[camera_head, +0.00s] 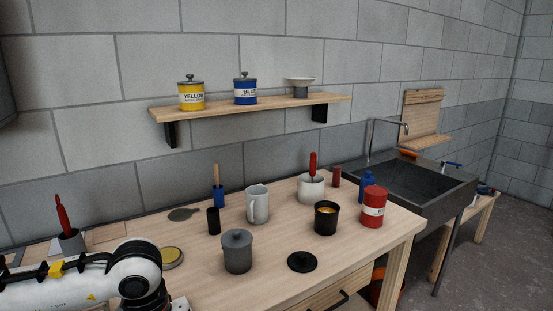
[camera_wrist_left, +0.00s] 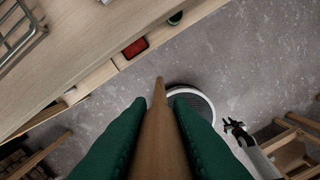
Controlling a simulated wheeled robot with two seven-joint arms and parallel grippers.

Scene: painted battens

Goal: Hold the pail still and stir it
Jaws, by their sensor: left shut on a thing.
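My left gripper (camera_wrist_left: 160,125) shows in the left wrist view, its green fingers shut on a flat wooden stick (camera_wrist_left: 159,100). The stick points away from the camera, over the floor. In the head view only my left arm shows at the lower left. An open black pail-like pot (camera_head: 326,222) with yellow-orange contents stands upright on the bench; no gripper touches it. A flat black lid (camera_head: 302,262) lies in front of it. What looks like my right gripper (camera_wrist_left: 235,126) is small and dark in the left wrist view, away from the bench.
The wooden bench (camera_head: 210,285) also holds a grey lidded can (camera_head: 237,252), a white mug (camera_head: 257,205), a white pot (camera_head: 310,190) with a red-handled tool, and a red can (camera_head: 373,206). A sink (camera_head: 410,185) stands right. A shelf (camera_head: 270,105) holds paint cans.

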